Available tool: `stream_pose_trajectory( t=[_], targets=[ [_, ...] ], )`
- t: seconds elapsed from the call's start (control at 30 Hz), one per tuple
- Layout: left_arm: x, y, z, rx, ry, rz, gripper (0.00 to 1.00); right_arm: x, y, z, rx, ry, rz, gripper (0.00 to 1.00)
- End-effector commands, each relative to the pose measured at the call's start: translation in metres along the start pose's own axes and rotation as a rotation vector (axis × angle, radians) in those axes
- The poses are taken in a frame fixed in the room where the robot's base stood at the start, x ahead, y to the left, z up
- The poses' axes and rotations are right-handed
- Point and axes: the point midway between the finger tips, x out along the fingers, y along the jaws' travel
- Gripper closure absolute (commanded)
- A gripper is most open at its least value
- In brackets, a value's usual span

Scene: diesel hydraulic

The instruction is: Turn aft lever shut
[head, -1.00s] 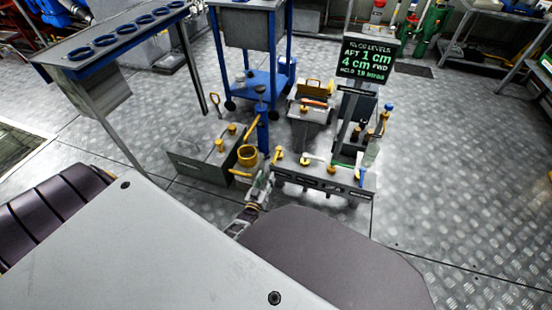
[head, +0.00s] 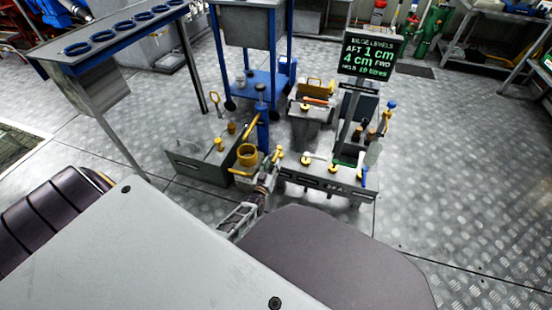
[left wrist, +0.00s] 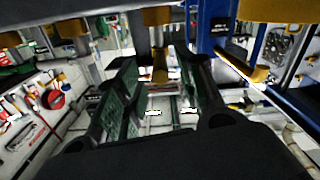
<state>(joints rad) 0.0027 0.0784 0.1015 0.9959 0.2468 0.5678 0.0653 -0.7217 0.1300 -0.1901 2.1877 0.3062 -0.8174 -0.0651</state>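A low grey bench (head: 330,182) carries a row of small valve levers. One yellow lever (head: 278,154) stands at its left end, another yellow one (head: 306,160) is near the middle, and a blue-handled one (head: 361,172) is at the right. No readable label shows which is the aft lever. My left gripper (head: 266,178) is just left of the bench's left end, close to the yellow lever there. In the left wrist view its two dark fingers (left wrist: 155,92) are apart. A yellow part (left wrist: 160,66) shows beyond the gap, apparently not gripped. My right gripper is out of view.
A yellow ring-shaped cup (head: 247,155) and a blue post (head: 262,130) stand left of the levers. A display (head: 366,53) reads AFT 1 cm, 4 cm FWD.

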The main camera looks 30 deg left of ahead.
Motion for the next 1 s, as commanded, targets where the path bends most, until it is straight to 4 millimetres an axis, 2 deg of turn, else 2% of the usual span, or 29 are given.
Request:
stream_pose_trajectory(
  t=[0.5, 0.73, 1.0],
  targets=[
    [0.048, -0.001, 0.001, 0.001, 0.002, 0.000, 0.62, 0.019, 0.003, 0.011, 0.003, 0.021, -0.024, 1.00],
    [0.058, 0.000, 0.001, 0.000, 0.000, 0.000, 0.62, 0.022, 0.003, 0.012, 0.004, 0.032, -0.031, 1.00],
    [0.059, 0.000, 0.000, 0.000, 0.000, 0.000, 0.62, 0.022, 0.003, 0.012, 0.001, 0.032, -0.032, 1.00]
  ],
)
